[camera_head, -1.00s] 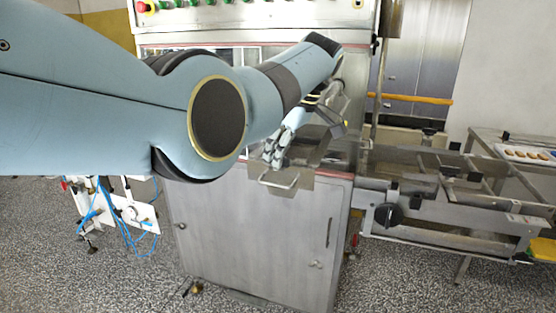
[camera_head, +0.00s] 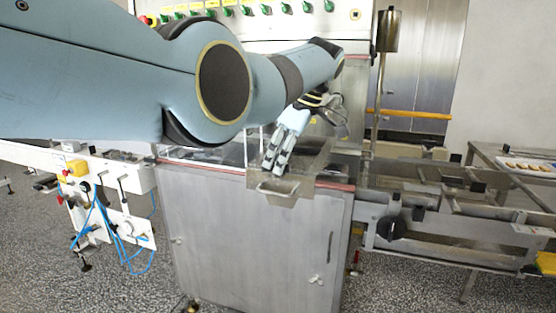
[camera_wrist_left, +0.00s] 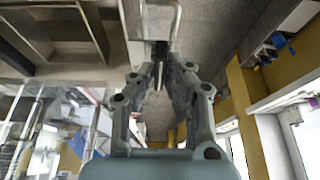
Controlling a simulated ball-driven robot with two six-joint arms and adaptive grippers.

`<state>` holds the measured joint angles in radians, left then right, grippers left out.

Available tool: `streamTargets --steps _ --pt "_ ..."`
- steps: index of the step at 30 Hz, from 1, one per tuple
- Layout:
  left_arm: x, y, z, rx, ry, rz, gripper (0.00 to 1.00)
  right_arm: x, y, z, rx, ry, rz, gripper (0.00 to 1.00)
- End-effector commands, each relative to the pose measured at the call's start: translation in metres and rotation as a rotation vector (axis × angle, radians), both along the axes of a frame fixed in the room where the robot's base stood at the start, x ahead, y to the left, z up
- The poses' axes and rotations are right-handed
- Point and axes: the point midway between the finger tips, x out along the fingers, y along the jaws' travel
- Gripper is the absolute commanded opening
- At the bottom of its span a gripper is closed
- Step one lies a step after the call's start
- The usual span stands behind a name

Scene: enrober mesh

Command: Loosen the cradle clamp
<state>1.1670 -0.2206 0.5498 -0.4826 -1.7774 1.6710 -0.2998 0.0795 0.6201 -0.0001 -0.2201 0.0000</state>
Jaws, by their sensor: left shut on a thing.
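My left gripper (camera_head: 275,163) is over the front top edge of the steel machine cabinet, just above a small metal tray-like part (camera_head: 278,196) with a U-shaped front. In the left wrist view the fingers (camera_wrist_left: 164,72) close on a thin dark upright piece (camera_wrist_left: 160,50), and a bent metal loop (camera_wrist_left: 177,22) shows just beyond the tips. I cannot tell for sure whether this piece is the cradle clamp; the fingers hide much of it. My right gripper is out of view.
The steel cabinet (camera_head: 250,235) stands below the gripper. A rail frame with a black knob (camera_head: 391,228) is at right, before a table with a tray of small pieces (camera_head: 528,166). A white unit with blue hoses (camera_head: 118,222) is at left.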

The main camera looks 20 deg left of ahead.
Motion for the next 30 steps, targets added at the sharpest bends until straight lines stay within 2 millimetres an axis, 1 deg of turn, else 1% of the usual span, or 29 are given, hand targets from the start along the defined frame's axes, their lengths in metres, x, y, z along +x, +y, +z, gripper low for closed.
streamTargets --steps 2,3,6,8,15,19,23,30 --pt "0.000 0.000 0.000 0.000 -0.002 0.001 0.00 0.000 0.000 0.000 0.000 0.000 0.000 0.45" --pt "0.000 0.000 0.000 0.000 -0.002 0.001 0.15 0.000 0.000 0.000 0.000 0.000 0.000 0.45" --pt "0.000 0.000 0.000 0.000 -0.001 0.001 0.28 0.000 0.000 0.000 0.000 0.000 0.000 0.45" --pt "0.000 0.000 0.000 0.000 -0.001 0.001 0.35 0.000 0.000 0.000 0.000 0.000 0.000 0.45" --pt "0.000 0.000 0.000 0.000 -0.001 0.000 0.35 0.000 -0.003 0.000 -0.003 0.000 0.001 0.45" --pt "0.001 -0.004 0.009 0.000 -0.002 -0.001 0.35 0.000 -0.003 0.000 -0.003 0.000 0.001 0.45" --pt "0.001 -0.013 0.031 0.000 -0.004 -0.002 0.35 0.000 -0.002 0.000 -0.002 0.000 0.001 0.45" --pt "0.000 -0.033 0.081 0.000 -0.003 -0.001 0.35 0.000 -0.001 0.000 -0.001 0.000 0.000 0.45"
